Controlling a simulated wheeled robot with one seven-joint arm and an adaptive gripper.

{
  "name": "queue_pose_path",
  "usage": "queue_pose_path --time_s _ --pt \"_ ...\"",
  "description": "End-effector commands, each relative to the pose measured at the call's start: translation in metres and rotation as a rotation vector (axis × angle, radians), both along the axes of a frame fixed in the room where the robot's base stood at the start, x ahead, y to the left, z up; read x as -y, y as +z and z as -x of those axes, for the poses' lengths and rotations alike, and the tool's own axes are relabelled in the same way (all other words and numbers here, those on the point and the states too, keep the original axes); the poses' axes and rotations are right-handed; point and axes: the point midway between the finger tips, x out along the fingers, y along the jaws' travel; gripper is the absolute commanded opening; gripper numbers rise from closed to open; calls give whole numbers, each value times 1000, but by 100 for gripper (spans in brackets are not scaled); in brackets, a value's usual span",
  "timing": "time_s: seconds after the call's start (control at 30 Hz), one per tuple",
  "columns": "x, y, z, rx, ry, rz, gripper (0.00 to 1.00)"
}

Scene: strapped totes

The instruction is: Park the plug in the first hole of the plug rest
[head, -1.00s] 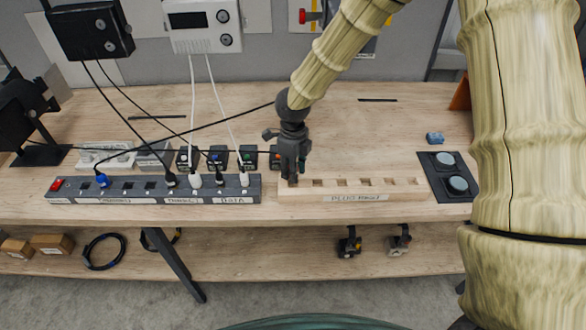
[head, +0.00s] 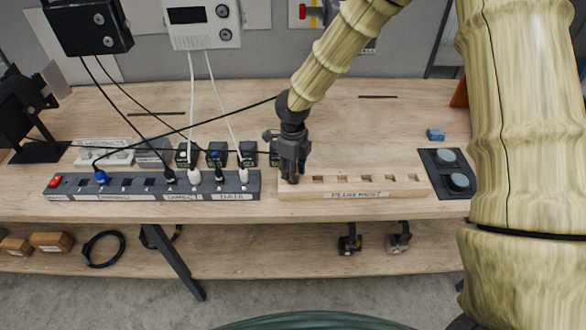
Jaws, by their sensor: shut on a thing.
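The plug rest (head: 357,194) is a long pale wooden block with a row of square holes, lying on the bench right of the power strip. My gripper (head: 291,179) points down at the rest's left end and is shut on the plug. Several holes to the right are visible and empty.
The dark power strip (head: 150,187) with several plugs stands close left of the rest. Small black boxes (head: 217,153) stand behind the strip. A dark pad with two round discs (head: 447,172) lies right of the rest. The bench behind the rest is mostly clear.

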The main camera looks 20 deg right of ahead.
Motion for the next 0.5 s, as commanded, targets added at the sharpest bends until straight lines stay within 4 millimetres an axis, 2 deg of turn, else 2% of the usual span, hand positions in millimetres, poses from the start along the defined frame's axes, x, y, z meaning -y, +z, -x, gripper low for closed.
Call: queue_pose_path --time_s 0.5 --pt "0 -10 0 0 1 0 0"
